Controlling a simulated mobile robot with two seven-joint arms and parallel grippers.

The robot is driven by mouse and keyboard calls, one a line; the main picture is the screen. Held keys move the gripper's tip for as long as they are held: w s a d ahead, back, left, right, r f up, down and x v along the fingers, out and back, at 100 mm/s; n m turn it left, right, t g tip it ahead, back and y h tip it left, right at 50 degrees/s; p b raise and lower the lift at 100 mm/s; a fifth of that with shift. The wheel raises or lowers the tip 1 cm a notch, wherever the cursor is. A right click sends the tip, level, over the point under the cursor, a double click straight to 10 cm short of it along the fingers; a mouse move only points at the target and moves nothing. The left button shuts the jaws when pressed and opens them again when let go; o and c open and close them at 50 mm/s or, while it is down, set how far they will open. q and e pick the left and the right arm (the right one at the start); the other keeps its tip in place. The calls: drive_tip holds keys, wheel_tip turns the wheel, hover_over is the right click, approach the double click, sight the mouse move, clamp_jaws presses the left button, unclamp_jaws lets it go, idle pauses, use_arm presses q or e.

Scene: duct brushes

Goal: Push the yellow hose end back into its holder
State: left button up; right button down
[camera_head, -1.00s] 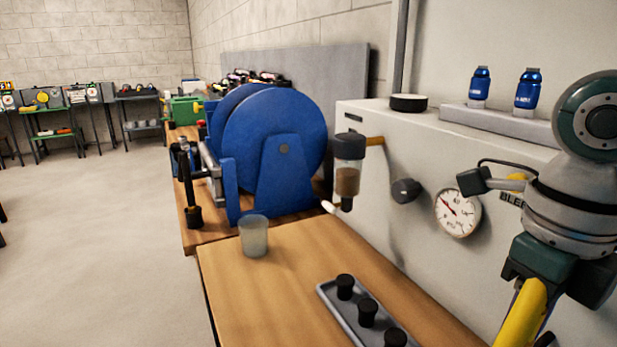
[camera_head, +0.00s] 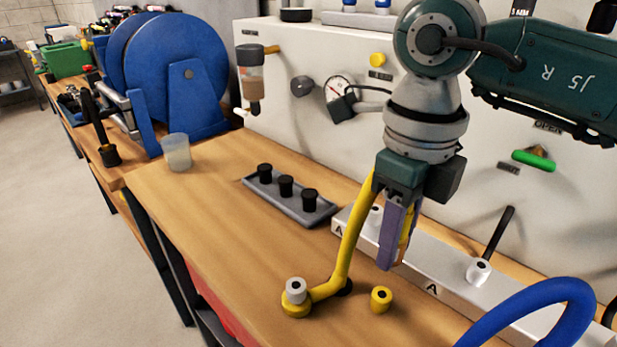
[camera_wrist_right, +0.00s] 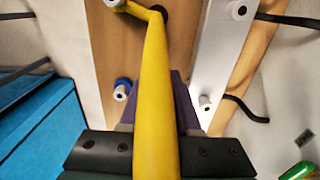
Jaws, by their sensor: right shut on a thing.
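My right gripper (camera_head: 393,255), with purple fingers pointing down, is shut on the yellow hose (camera_head: 350,230) above the table. The hose slants down from the gripper, then bends left near the tabletop to a yellow base with a pale, dark-centred fitting (camera_head: 296,290). A short yellow socket with a dark opening (camera_head: 381,298) stands to the right of the bend. In the right wrist view the hose (camera_wrist_right: 155,90) runs up between the fingers to the bend at the top. I cannot tell which part is the holder. The held part is partly hidden by the fingers. My left gripper is not in view.
A silver block (camera_head: 450,285) with pale fittings and a lever stands behind the gripper. A blue hose (camera_head: 540,300) arches at the lower right. A tray with black knobs (camera_head: 285,195), a cup (camera_head: 177,152) and a blue reel (camera_head: 185,80) stand leftward. The front left tabletop is clear.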

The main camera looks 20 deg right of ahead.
sight(382, 294)
drive_tip(key=shift+f+b, duration=2.4)
drive_tip(key=shift+f, duration=0.45)
drive_tip(key=shift+f+b, duration=0.45)
drive_tip(key=shift+f, duration=0.1)
drive_tip(key=c, duration=0.5)
unclamp_jaws()
drive_tip(key=shift+c, duration=0.2)
wheel_tip(382, 294, up, 10)
drive_tip(key=shift+r, duration=0.1)
drive_tip(key=shift+a+p, duration=0.1)
drive_tip(key=shift+p, duration=0.2)
